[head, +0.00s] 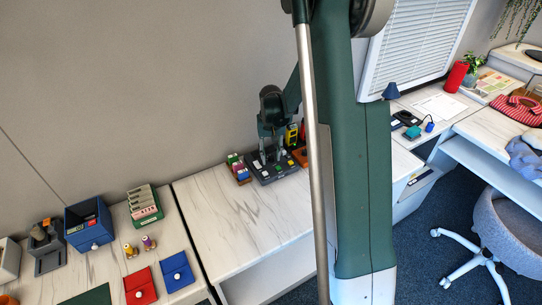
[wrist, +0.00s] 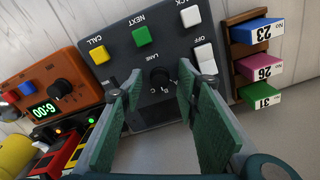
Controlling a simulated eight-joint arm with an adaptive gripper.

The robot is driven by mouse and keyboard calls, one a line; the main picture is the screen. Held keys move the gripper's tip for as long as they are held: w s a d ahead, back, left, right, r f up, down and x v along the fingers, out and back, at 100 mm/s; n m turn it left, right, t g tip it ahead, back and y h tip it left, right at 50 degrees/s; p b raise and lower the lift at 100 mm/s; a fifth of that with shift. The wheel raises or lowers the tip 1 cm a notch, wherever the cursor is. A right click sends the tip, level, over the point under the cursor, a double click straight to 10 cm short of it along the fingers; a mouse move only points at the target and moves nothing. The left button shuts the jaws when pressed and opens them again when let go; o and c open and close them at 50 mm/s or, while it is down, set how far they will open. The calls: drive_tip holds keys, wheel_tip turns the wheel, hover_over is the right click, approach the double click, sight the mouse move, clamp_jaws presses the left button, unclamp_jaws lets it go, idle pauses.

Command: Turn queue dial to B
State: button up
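The queue panel (wrist: 122,62) is a dark grey box, seen upside down in the wrist view. In the head view the panel (head: 262,178) stands on the marble-topped desk. Its black round dial (wrist: 159,75), marked LANE with letters A, B and C, sits between my fingers in the wrist view. I cannot tell which letter it points to. My gripper (wrist: 164,92) is open, with one green-padded finger on each side of the dial. I cannot tell whether either finger touches it. In the head view my gripper (head: 272,158) is over the panel.
The panel has a yellow CALL button (wrist: 100,55), a green NEXT button (wrist: 141,36), a white BACK button (wrist: 190,17) and a white OFF switch (wrist: 203,57). An orange timer box (wrist: 45,80) and a rack with numbered tags (wrist: 236,50) flank it closely.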

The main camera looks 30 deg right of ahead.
sight(271, 157)
drive_tip(key=shift+r, duration=0.1)
wheel_tip(271, 157, up, 12)
idle(0.9)
idle(0.3)
drive_tip(key=shift+a, duration=0.1)
drive_tip(key=s+a+r+n+t, duration=0.2)
drive_tip(key=s+a+r+t, duration=0.1)
drive_tip(key=s+a+r, duration=1.05)
drive_tip(key=s+a+r+n+t, duration=0.1)
drive_tip(key=s+a+t, duration=0.1)
drive_tip(key=s+a, duration=0.3)
drive_tip(key=s+a+n+t, duration=0.1)
drive_tip(key=s+a, duration=0.3)
drive_tip(key=s, duration=1)
drive_tip(key=shift+a+r+n+t, duration=0.3)
drive_tip(key=shift+a+r+t, duration=0.1)
drive_tip(key=shift+t, duration=0.2)
